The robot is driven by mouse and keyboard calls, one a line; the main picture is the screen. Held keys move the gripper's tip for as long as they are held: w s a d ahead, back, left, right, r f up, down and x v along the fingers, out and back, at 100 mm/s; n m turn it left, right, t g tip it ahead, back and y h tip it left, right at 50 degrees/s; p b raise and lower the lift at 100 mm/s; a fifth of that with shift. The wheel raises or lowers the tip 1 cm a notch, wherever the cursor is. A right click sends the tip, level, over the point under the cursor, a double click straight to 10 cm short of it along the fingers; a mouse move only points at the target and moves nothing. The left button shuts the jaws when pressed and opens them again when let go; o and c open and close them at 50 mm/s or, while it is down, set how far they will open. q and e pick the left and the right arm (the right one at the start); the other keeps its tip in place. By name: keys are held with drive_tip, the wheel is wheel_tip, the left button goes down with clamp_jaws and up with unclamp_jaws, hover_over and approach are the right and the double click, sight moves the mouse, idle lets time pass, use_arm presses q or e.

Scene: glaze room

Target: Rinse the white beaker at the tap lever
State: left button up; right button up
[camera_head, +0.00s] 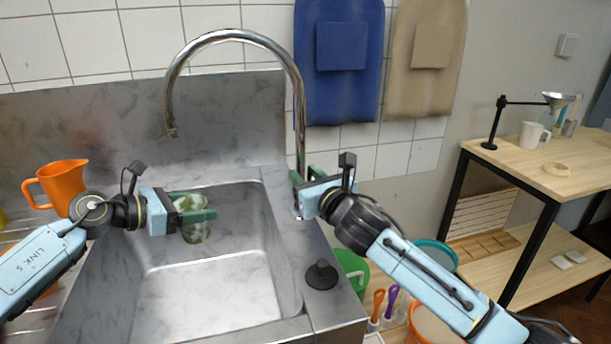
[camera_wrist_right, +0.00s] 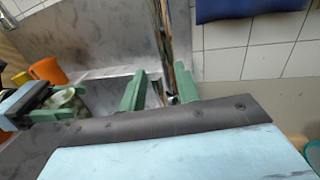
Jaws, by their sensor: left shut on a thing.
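The white beaker (camera_head: 194,233), smeared with green, is held low over the sink basin (camera_head: 215,285). My left gripper (camera_head: 197,214) is shut on it, its green fingers hiding part of the beaker. The beaker also shows at the left of the right wrist view (camera_wrist_right: 68,98). The chrome tap (camera_head: 302,120) arches over the sink; its spout end is above and left of the beaker. I see no water running. My right gripper (camera_head: 297,182) is at the foot of the tap. In the wrist view its fingers are apart, with the tap post just beyond; the lever cannot be made out clearly.
An orange jug (camera_head: 63,184) stands left of the sink. A black plug (camera_head: 321,274) sits on the sink's right ledge. Blue (camera_head: 340,85) and beige (camera_head: 425,60) aprons hang behind. Buckets stand below right, and a wooden table (camera_head: 540,165) stands further right.

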drive_tip(key=shift+w, duration=0.15)
clamp_jaws()
idle(0.4)
drive_tip(key=shift+a+f+n, duration=0.15)
drive_tip(key=shift+a+n, duration=0.45)
drive_tip(key=shift+n, duration=0.1)
unclamp_jaws()
